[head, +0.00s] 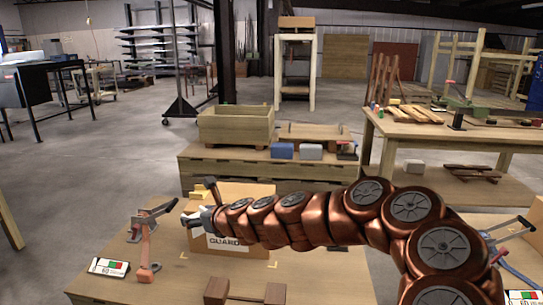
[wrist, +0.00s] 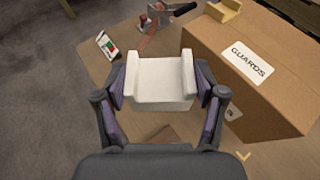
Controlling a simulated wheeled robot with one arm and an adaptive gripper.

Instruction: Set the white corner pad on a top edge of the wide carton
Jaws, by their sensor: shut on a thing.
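The white corner pad (wrist: 162,82) is a blocky channel shape with two raised sides, held between the fingers of my gripper (wrist: 162,90) in the wrist view. In the head view my gripper (head: 200,216) is at the left side of the wide carton, and only a bit of pale pad shows there. The wide carton (wrist: 250,75) is brown with a white GUARDS label and lies right of the pad. It also shows in the head view (head: 255,192), partly hidden by my arm. A yellowish pad (wrist: 225,9) sits at the carton's far edge.
A red and grey clamp (head: 147,245) stands on the wooden table (head: 185,277), left of the carton. A small display card (head: 109,267) lies near it. A dark wooden piece (head: 245,291) is at the front. Behind, a pallet platform holds a wooden crate (head: 236,124).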

